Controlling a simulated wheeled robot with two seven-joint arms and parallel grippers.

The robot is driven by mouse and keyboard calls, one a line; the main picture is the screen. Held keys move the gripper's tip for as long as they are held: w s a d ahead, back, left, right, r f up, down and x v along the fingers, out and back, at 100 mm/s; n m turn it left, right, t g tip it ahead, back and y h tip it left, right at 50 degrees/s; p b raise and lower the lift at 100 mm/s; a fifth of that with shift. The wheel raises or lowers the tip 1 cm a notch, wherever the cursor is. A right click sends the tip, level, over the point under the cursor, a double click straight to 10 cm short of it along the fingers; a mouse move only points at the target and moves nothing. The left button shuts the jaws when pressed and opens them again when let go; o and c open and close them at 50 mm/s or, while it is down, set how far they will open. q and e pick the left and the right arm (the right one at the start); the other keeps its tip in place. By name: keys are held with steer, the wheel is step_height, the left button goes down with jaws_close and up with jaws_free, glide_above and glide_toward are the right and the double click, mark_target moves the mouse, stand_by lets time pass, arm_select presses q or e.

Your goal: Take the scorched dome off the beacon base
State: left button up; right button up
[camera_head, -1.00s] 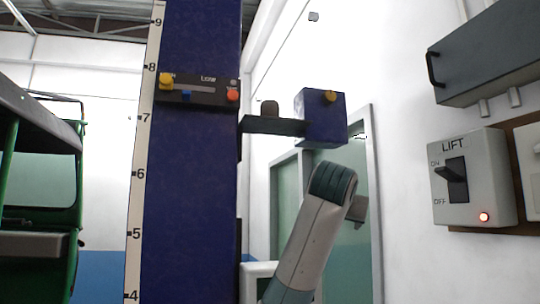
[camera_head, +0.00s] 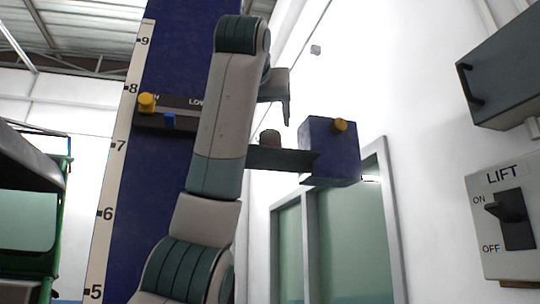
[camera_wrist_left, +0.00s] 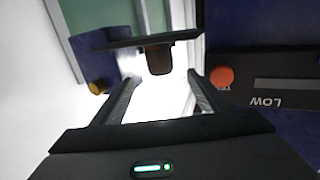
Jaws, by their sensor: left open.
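The scorched dome (camera_head: 270,138) is a small dark brown cap standing upright on a black bracket (camera_head: 284,158) beside the blue column. I cannot tell the beacon base apart from this bracket. My left gripper (camera_head: 287,120) is above the dome, fingers pointing down, with its jaws partly hidden edge-on. In the left wrist view, which looks upside down, the left gripper (camera_wrist_left: 163,80) is open and empty. The dome (camera_wrist_left: 159,59) lies beyond the fingertips, roughly between them, apart from both. My right gripper is not in view.
A blue box (camera_head: 330,152) with a yellow knob (camera_head: 340,125) ends the bracket. The column (camera_head: 160,70) carries a control panel (camera_head: 180,121), partly behind my arm. A LIFT switch (camera_head: 510,219) and grey box (camera_head: 502,70) are on the right wall. A green rickshaw (camera_head: 52,235) stands left.

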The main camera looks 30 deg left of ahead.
mark_target(267, 131)
arm_select(q)
steer(key=p+x, duration=0.2)
steer(key=x, duration=0.1)
steer(key=r+p+x, duration=0.1)
steer(key=p+x, duration=0.1)
steer(key=x, duration=0.2)
steer(key=p+x, duration=0.3)
steer(key=shift+w+a+r, duration=0.2)
steer(key=shift+a+r, duration=0.05)
steer(key=shift+a, duration=0.15)
steer(key=shift+w+f, duration=0.1)
steer(key=shift+w, duration=0.2)
steer(key=p+x, duration=0.2)
steer(key=shift+p, duration=0.3)
steer(key=shift+p+x, duration=0.8)
steer(key=shift+x, duration=0.05)
steer(key=shift+w+a+f+p, duration=0.1)
steer(key=shift+w+a+p, duration=0.1)
steer(key=shift+w, duration=0.15)
steer(key=shift+w+a+f+p, duration=0.1)
steer(key=shift+w+f+p, duration=0.1)
steer(key=shift+w, duration=0.2)
